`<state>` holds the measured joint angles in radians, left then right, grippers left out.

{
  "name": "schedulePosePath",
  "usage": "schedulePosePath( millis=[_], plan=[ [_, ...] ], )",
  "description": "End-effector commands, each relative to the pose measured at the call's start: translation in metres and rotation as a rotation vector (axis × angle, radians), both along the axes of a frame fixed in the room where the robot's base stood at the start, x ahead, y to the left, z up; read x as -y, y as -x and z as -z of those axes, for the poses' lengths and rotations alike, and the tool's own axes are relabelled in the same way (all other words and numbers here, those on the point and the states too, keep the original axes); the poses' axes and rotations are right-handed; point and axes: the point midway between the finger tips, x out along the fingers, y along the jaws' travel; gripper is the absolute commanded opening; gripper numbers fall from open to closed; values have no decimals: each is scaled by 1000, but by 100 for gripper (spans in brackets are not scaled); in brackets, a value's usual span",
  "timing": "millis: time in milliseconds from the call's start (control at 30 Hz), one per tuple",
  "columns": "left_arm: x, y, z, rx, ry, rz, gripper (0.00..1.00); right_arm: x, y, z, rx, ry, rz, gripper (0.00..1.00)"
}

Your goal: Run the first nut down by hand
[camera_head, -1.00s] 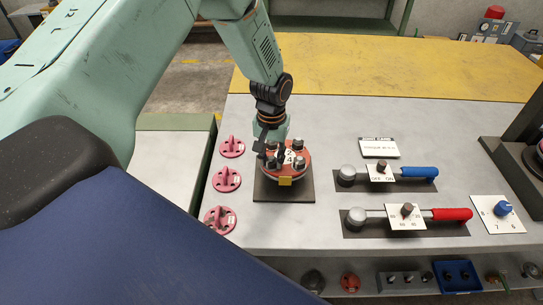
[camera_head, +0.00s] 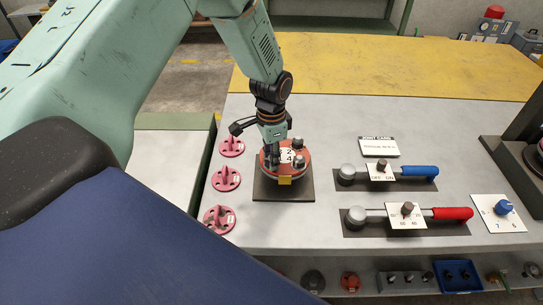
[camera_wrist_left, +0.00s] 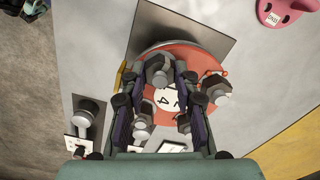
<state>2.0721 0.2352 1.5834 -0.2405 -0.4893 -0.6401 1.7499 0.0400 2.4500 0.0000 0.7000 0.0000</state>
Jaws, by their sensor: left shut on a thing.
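The flanged spool (camera_head: 300,174) has a red round top with a white numbered label (camera_head: 287,155). Several grey nuts on studs ring the label, such as the right-hand nut (camera_head: 299,162); it also shows in the wrist view (camera_wrist_left: 217,91). My left gripper (camera_head: 271,160) points down over the left side of the flange. In the wrist view its dark fingers close around one nut (camera_wrist_left: 158,68) near the flange edge. The fingers partly cover the label and that nut. How far that nut sits on its stud cannot be told. My right gripper is not in view.
The spool stands on a dark square plate (camera_head: 304,195). Pink lugged parts (camera_head: 226,180) lie along the bench's left edge. Bare grey bench lies between.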

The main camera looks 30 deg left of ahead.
Motion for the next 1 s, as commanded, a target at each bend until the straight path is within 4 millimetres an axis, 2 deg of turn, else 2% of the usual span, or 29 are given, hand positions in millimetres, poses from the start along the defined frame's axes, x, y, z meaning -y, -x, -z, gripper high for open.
schedulePosePath(
  millis=[400, 1000],
  plan=[
    [-1, 0, -1, -1, 0, 257, 0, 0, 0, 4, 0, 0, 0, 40],
    [-1, -1, -1, 1, 0, 328, 0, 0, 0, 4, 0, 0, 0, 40]
  ],
)
